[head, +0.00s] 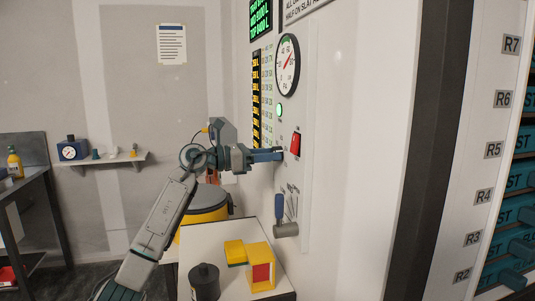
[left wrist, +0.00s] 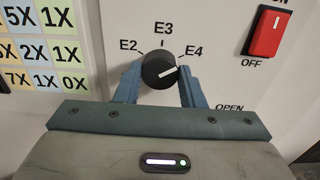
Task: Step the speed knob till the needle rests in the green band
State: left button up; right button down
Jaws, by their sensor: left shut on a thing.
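The black speed knob (left wrist: 158,71) is on the white panel in the left wrist view, with marks E2, E3 and E4 around it. Its white line points right and slightly up, to the E4 side. My left gripper (left wrist: 160,80) has its blue fingers on both sides of the knob, shut on it. In the head view this gripper (head: 280,154) reaches the panel from the left and hides the knob. The round gauge (head: 287,66) is above it, with a red needle and a green band near the top. The needle points up and right; its exact place against the band is too small to tell. My right gripper is not in view.
A red rocker switch (head: 295,144) is right of the knob, marked OFF below. A lit green lamp (head: 279,110) is above. Below, a blue-handled lever (head: 280,215) sticks out over a white table with yellow blocks (head: 259,262) and a dark canister (head: 205,282).

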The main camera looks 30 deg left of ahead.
pick_arm(q)
jog(key=shift+n+p, duration=5.1)
jog(key=shift+n, duration=0.4)
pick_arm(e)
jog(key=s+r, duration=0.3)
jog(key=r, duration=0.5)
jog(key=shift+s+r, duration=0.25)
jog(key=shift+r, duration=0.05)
pick_arm(q)
jog(key=o, duration=1)
jog(key=shift+a, duration=0.1)
